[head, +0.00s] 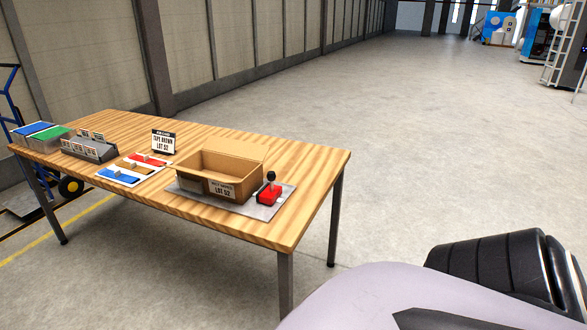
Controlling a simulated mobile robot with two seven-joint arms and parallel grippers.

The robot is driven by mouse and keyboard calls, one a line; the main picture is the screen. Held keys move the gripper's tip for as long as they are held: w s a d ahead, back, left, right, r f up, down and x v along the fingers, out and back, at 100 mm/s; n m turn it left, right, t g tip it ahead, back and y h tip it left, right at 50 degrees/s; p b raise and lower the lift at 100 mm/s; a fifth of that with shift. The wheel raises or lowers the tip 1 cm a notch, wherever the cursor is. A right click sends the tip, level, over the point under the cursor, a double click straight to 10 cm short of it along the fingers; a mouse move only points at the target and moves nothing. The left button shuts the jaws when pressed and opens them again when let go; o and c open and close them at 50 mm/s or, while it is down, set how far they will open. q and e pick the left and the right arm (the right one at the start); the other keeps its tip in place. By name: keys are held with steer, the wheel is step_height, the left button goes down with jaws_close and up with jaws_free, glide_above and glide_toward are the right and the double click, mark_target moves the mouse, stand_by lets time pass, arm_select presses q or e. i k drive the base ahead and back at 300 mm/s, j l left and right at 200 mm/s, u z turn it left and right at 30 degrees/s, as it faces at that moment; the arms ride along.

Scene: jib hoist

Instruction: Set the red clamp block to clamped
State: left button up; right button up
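The red clamp block (269,194) sits on a grey plate (262,210) near the right end of the wooden table. A dark lever with a round black knob (271,175) stands roughly upright on the block. Whether the clamp is clamped cannot be told from this view. The block is just right of an open cardboard box. Neither of my grippers is in view.
The open cardboard box (240,163) shares the plate. A sign (163,142), blue and red pieces on a white board, a grey rack (88,148) and blue and green bins (50,138) stand further left. A blue hand truck is beyond the left end. Floor right of the table is clear.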

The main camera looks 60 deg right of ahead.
mark_target(270, 193)
steer(key=z, duration=1.6)
